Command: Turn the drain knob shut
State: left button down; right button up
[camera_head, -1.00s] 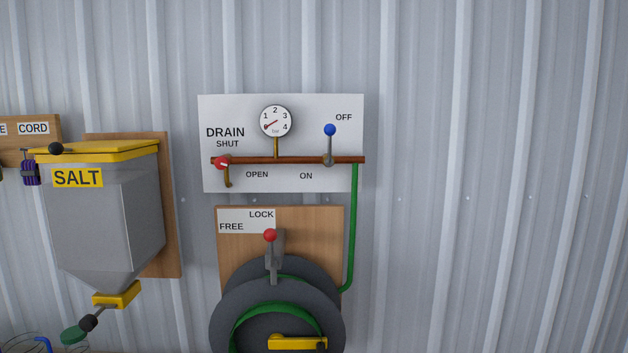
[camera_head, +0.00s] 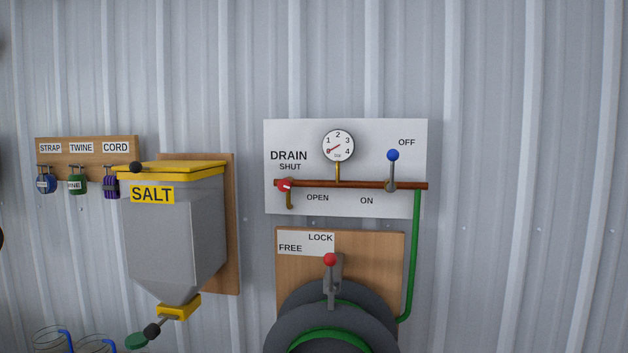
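The red drain knob (camera_head: 285,185) sits at the left end of a brown pipe (camera_head: 350,184) on a white wall panel (camera_head: 410,135). A short brass spout hangs below the knob. The label SHUT is above the knob and OPEN is to its lower right. A pale mark shows on the knob, but it is too small to tell exactly which label it faces. The gauge (camera_head: 338,145) above the pipe has its red needle near 0. The blue-balled lever (camera_head: 392,168) stands upright toward OFF. Neither of my grippers is in view.
Below the panel is a hose reel (camera_head: 290,320) with a red-knobbed lever on a wooden board. A grey SALT hopper (camera_head: 160,240) juts out at left, with a rack (camera_head: 125,147) of strap, twine and cord beyond it. The wall at right is bare.

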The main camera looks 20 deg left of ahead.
aim_at(284, 186)
jog(key=k+j, duration=0.1)
jog(key=j, duration=1.15)
jog(key=k+j+u, duration=0.15)
jog(key=j, duration=1.1)
jog(key=i, duration=0.05)
